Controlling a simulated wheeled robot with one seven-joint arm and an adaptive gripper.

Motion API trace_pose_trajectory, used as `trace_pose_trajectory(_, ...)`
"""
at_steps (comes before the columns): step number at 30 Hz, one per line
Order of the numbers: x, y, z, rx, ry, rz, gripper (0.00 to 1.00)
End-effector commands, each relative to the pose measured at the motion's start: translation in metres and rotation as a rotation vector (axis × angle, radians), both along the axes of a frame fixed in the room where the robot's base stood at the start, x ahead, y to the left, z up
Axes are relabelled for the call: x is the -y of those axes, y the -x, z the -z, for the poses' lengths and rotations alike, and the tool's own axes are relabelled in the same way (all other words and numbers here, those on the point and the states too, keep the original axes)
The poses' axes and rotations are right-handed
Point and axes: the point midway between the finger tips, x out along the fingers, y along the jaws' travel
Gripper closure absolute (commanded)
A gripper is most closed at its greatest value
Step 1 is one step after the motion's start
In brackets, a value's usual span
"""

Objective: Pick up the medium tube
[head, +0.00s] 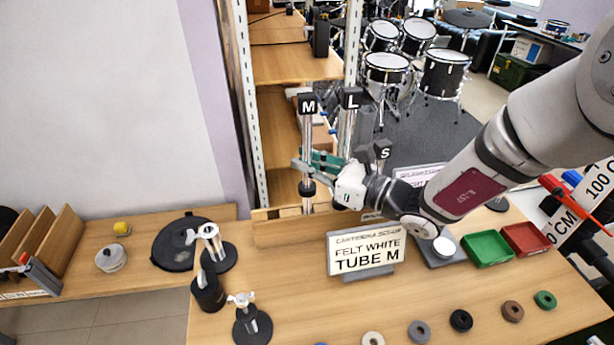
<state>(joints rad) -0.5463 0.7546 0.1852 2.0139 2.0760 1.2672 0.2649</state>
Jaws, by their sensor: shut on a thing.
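The medium tube (308,139) is a slim, shiny upright tube with a black cap marked M and a dark collar lower down. My gripper (307,166) reaches in from the right and is shut on this tube around its middle, with green parts showing on its fingers. The tube's lower end shows near the back of the wooden table, and I cannot tell whether it rests on anything. The tube marked L (346,133) stands just right of it. The tube marked S (382,151) is farther right, its lower part hidden by my arm.
Green (486,248) and red (526,239) trays sit at right. Several coloured rings line the front. Black-based stands (252,325) occupy the left. A shelf post (247,95) rises behind.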

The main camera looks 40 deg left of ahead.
Motion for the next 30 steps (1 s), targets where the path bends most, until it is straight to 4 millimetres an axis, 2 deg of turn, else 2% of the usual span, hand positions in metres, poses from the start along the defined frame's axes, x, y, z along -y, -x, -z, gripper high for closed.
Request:
trace_pose_trajectory(1, 0.000, 0.000, -0.013, 0.005, -0.005, 0.000, 1.00)
trace_pose_trajectory(15, 0.000, 0.000, -0.106, 0.004, -0.003, 0.001, 1.00)
trace_pose_trajectory(30, 0.000, 0.000, -0.194, 0.004, -0.001, 0.001, 1.00)
